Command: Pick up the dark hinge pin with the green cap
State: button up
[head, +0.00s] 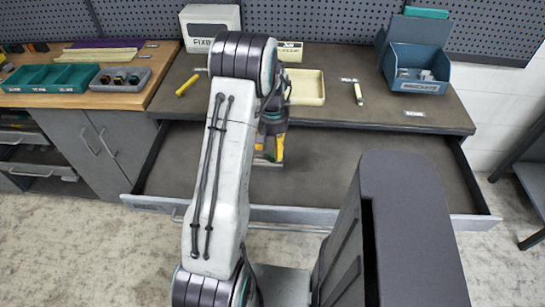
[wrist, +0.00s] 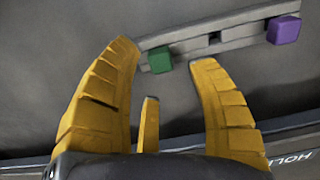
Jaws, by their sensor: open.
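My gripper (wrist: 165,52) is open in the wrist view, its yellow fingers spread. The green cap (wrist: 160,61) shows between the fingertips, at the near edge of a grey bar. I cannot make out the dark pin under it. The left fingertip is close to the bar's left end; the right fingertip is just right of the cap. I cannot tell whether either touches. In the head view my gripper (head: 270,150) is over the open drawer (head: 350,165), partly hidden by my arm; the green cap cannot be made out there.
A purple block (wrist: 284,29) sits at the bar's right end. The drawer's front wall (head: 300,214) is below my gripper in the head view. On the worktop stand a cream tray (head: 305,86) and a blue bin (head: 416,70). The drawer's right side looks empty.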

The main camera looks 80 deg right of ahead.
aim_at(272, 155)
jog(key=shift+a+f+p, duration=0.15)
jog(key=shift+f+p, duration=0.3)
jog(key=shift+f, duration=2)
jog(key=shift+c, duration=0.5)
grip_shut()
